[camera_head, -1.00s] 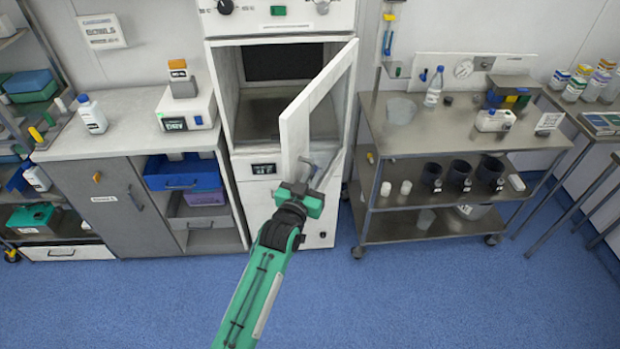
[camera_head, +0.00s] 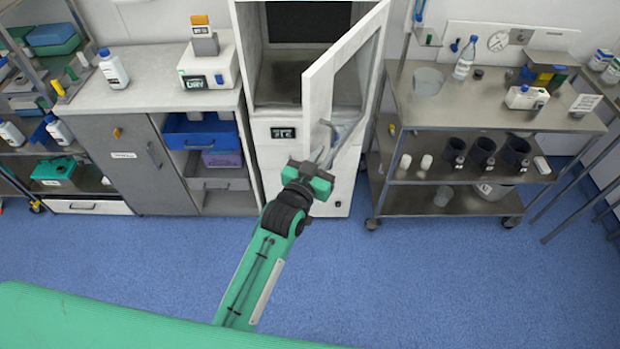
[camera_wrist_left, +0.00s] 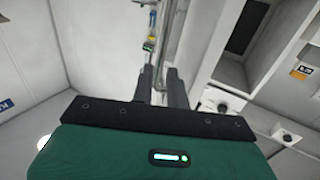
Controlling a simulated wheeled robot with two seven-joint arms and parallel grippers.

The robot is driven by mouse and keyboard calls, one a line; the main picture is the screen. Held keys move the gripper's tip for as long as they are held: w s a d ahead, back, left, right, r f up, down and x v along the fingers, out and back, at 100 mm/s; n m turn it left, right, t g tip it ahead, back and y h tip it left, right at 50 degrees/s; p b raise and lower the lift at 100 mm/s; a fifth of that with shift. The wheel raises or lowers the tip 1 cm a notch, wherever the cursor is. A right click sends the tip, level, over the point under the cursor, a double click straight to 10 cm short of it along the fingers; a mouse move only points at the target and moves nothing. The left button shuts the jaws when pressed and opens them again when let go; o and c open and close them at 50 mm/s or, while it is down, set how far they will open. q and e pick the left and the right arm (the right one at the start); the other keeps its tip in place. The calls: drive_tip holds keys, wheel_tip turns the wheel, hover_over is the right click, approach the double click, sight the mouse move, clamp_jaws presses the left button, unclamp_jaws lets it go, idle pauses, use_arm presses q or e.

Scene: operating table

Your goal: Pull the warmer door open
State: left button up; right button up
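The white warmer door (camera_head: 319,98) stands part open in the head view, hinged on its right and swung out from the white warmer cabinet (camera_head: 278,171). The dark interior shows left of the door. My left gripper (camera_head: 326,148) is at the lower outer part of the door, by the door handle. In the left wrist view, the left gripper's two dark fingers (camera_wrist_left: 161,88) stand close on either side of a narrow grey bar, which looks like the handle (camera_wrist_left: 164,58). The exact contact is small and partly hidden. My right gripper is not in view.
A steel cart (camera_head: 440,114) with cups and bottles stands close right of the warmer. A grey counter (camera_head: 146,88) with a bottle and a small white device is on the left. Blue floor (camera_head: 390,265) is clear in front. A green flat surface (camera_head: 120,325) fills the lower left.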

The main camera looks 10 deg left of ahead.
use_arm(q)
drive_tip(key=b+v, duration=0.2)
drive_tip(key=v, duration=0.6)
drive_tip(key=shift+r, duration=0.1)
drive_tip(key=shift+c, duration=0.2)
